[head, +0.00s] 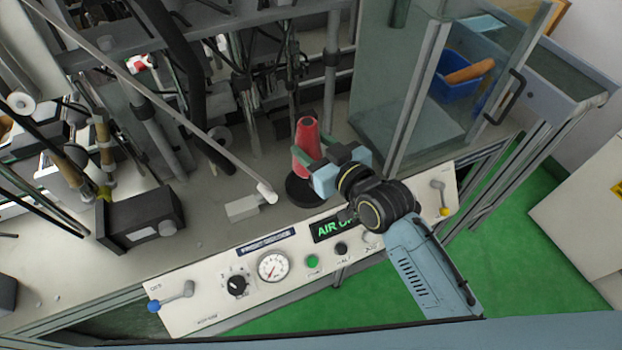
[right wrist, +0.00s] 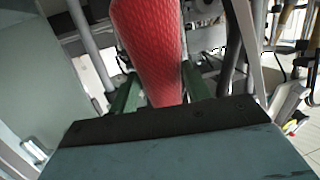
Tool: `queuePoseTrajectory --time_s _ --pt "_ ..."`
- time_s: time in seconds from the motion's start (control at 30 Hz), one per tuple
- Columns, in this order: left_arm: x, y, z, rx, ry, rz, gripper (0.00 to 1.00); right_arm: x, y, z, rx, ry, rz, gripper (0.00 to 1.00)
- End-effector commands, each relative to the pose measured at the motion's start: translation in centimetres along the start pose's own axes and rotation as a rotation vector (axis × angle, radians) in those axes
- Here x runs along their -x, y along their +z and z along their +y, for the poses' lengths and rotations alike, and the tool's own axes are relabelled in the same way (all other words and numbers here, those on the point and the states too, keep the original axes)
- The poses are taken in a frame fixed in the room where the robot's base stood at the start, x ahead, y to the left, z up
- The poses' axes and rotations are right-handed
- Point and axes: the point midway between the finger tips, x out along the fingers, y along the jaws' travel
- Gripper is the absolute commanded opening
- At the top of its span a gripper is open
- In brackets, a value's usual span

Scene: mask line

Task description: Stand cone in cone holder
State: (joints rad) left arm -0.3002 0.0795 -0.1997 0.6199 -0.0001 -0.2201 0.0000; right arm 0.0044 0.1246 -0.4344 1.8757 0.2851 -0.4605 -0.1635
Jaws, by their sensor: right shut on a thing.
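A red cone (head: 306,140) stands near upright, slightly tilted, over a round black holder (head: 303,190) on the grey bench top. My right gripper (head: 304,156) is shut on the cone, with a green finger on either side of it. In the right wrist view the red, textured cone (right wrist: 150,45) fills the space between the green fingers (right wrist: 158,92). The cone's lower end is partly hidden by the gripper, so I cannot tell whether it is seated in the holder. My left gripper is not in view.
A white control panel (head: 210,314) with gauge, knobs and levers runs along the bench front. A glass-sided enclosure (head: 395,120) stands close on the right. A thin rod (head: 190,126) with a white end reaches near the holder. Machinery crowds the back.

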Motion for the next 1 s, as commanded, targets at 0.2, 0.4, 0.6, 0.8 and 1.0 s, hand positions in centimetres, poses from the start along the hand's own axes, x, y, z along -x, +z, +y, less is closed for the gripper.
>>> queuePoseTrajectory --time_s 0.2,0.4,0.6,0.8,1.0 --pt "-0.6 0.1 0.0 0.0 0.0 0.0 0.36 -0.7 3.5 0.0 0.0 0.0 0.001 0.18" --pt "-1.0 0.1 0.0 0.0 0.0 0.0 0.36 -1.2 5.8 0.0 -0.001 0.0 -0.001 0.18" --pt "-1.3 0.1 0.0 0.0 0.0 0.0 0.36 -1.5 7.5 0.0 0.0 0.001 0.002 0.18" --pt "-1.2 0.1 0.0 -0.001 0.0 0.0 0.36 -1.5 7.5 0.0 0.0 0.001 0.003 0.18" --pt "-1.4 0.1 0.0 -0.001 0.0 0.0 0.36 -1.6 7.9 0.0 0.0 0.0 0.0 0.53"
